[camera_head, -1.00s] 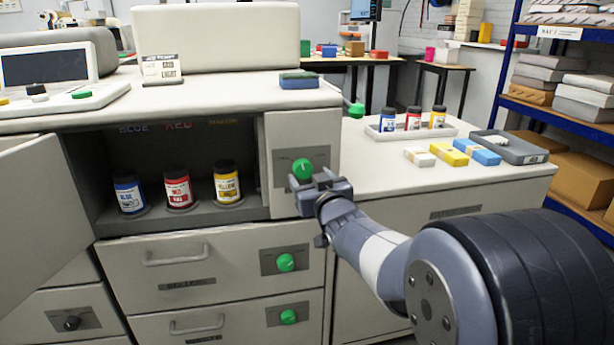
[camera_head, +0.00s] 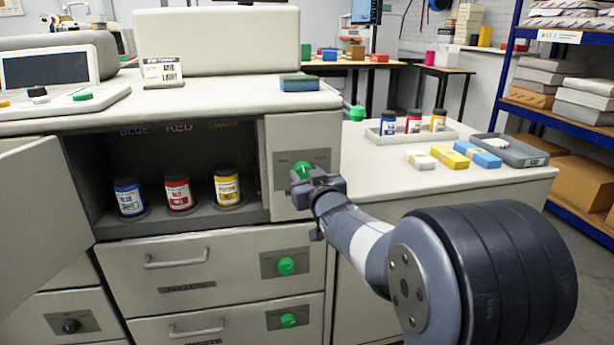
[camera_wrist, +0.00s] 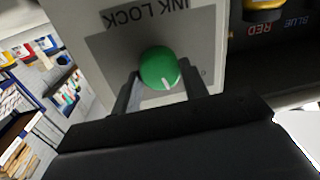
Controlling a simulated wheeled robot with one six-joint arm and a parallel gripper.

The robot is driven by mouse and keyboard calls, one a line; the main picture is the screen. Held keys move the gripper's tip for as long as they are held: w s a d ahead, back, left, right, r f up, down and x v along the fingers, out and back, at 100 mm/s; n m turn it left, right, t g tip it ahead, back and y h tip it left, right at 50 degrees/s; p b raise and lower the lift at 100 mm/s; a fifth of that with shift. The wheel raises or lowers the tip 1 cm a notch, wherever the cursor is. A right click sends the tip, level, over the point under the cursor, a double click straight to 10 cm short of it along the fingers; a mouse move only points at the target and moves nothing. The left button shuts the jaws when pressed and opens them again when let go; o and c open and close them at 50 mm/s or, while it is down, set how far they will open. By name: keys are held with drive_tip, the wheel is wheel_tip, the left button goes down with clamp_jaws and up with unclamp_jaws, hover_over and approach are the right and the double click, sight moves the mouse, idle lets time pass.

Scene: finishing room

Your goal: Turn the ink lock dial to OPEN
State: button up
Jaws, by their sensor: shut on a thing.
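The ink lock dial (camera_head: 302,169) is a round green knob on a grey plate, on the panel right of the open compartment. In the wrist view the green dial (camera_wrist: 160,68) lies under the upside-down "INK LOCK" label (camera_wrist: 152,18), and its white mark points to the lower edge of the picture. My gripper (camera_head: 312,187) is at the dial in the head view and hides its lower part. In the wrist view my gripper (camera_wrist: 158,88) has one finger on each side of the dial and is shut on it. An OPEN marking cannot be read.
Blue, red and yellow ink bottles (camera_head: 178,190) stand in the open compartment, its door (camera_head: 40,215) swung out left. Drawers with green dials (camera_head: 286,266) are below. A sponge block (camera_head: 299,84) lies on top. A side counter (camera_head: 375,170) holds a bottle tray (camera_head: 374,133) and coloured blocks.

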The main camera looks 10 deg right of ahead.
drive_tip(key=shift+c, duration=1.4)
drive_tip(key=shift+n, duration=0.3)
drive_tip(key=n+b, duration=0.2)
drive_tip(key=n, duration=0.2)
drive_tip(key=shift+a+b, duration=0.1)
drive_tip(key=shift+b, duration=0.2)
drive_tip(key=shift+n+g+b, duration=0.3)
drive_tip(key=shift+n+b, duration=0.3)
drive_tip(key=shift+n, duration=0.5)
drive_tip(key=o, duration=1)
